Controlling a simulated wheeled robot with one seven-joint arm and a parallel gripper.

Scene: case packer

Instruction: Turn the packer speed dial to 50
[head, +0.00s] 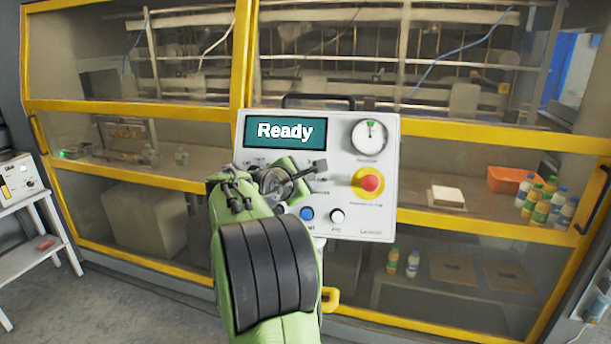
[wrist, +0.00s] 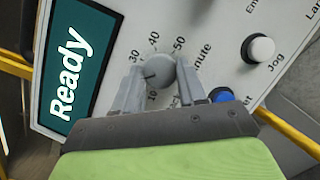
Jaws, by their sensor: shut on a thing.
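The speed dial (wrist: 161,71) is a round grey knob on the white control panel (head: 340,165). In the wrist view the marks 10, 30, 40 and 50 show around it. A dark pointer line on the knob points left, toward the gap between 10 and 30, where a finger covers the scale. My gripper (wrist: 160,80) is shut on the dial, one finger on each side of it. In the head view my gripper (head: 272,182) and green arm cover most of the dial. The panel's screen (head: 285,131) reads "Ready".
A red emergency stop on a yellow base (head: 369,183), a round gauge (head: 369,137), a blue button (head: 307,213) and a white jog button (head: 337,215) are on the same panel. A yellow-framed glass enclosure (head: 150,105) stands behind, with several bottles (head: 541,208) inside.

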